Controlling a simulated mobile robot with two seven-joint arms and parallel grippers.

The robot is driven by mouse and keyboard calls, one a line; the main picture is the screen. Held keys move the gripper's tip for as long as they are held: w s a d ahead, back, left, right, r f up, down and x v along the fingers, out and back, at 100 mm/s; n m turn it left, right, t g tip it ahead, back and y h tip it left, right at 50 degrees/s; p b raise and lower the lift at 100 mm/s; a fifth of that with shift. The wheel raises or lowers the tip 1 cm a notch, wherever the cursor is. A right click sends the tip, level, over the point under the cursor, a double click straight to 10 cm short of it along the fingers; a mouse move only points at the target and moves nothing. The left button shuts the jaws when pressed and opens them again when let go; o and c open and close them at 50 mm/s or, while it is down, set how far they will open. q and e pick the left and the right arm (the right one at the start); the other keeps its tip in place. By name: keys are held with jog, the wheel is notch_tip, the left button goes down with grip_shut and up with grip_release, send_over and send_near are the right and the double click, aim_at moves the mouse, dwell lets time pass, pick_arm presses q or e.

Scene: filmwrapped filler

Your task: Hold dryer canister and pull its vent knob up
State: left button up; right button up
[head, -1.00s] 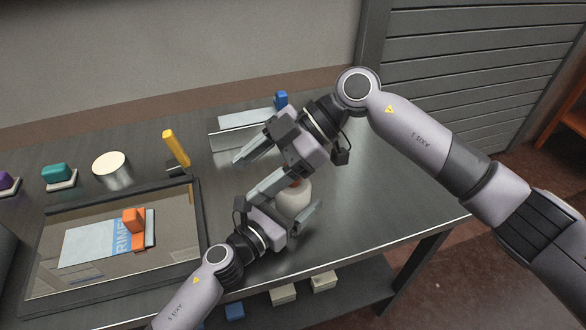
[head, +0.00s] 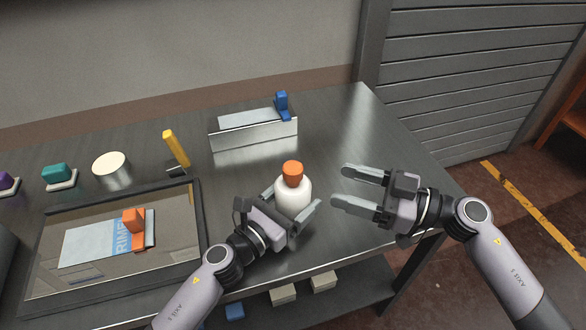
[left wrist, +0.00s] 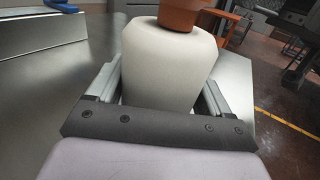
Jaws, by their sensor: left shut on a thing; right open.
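The dryer canister (head: 293,195) is a white rounded body standing upright on the bench, with an orange vent knob (head: 292,170) on top. My left gripper (head: 293,196) is shut on the canister, one finger on each side of the body. In the left wrist view the white body (left wrist: 168,62) fills the space between the fingers, and the orange knob (left wrist: 180,14) is cut off by the top edge. My right gripper (head: 340,187) is open and empty, to the right of the canister and apart from it, fingers pointing left.
A metal box with a blue handle (head: 282,104) stands behind the canister. A dark-framed tray (head: 196,225) holding a sheet and an orange-handled tool (head: 134,220) lies at left. A yellow handle (head: 175,148), a pale round tin (head: 109,165) and a teal block (head: 56,173) stand behind it.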

aim_at(293, 171)
jog(key=shift+m+t, duration=0.3)
jog(key=x, duration=1.1)
jog(key=shift+f, duration=0.35)
